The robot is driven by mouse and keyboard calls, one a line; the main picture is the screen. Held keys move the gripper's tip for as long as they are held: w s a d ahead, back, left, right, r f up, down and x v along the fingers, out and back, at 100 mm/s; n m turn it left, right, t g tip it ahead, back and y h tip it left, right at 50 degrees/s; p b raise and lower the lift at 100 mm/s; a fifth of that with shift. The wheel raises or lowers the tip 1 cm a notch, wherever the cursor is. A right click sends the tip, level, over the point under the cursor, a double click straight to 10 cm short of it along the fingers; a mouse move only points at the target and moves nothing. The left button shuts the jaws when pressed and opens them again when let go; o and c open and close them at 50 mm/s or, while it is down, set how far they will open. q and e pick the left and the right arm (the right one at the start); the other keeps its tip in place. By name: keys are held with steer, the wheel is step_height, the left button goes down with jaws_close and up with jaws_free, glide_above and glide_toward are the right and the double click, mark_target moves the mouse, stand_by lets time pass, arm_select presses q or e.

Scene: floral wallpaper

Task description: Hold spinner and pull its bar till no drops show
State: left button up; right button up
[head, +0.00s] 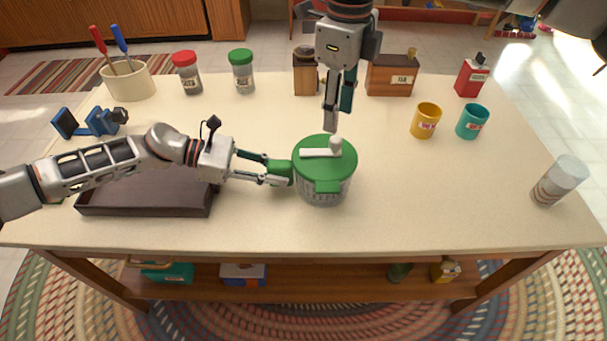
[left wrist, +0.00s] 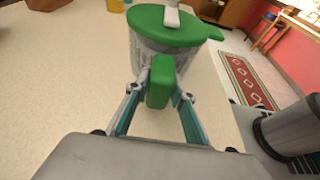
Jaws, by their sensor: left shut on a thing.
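The spinner (head: 325,190) stands upright on the table, a clear ribbed bowl under a green lid (head: 340,170). A white bar (head: 318,153) with a round knob (head: 336,143) lies across the lid. My left gripper (head: 281,172) is shut on the green side handle, which also shows between its fingers in the left wrist view (left wrist: 161,82). My right gripper (head: 336,118) points down just above the knob, seemingly apart from it; its finger gap is hard to judge. Drops on the bowl are too small to make out.
A dark tray (head: 145,203) lies under my left arm. A yellow mug (head: 426,120), a teal mug (head: 472,121) and a clear tumbler (head: 559,181) stand to the right. Jars (head: 187,73) and wooden boxes (head: 391,76) line the back. The table's front right is clear.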

arm_select(q)
steer(key=o, duration=1.2)
steer(key=shift+c, duration=0.2)
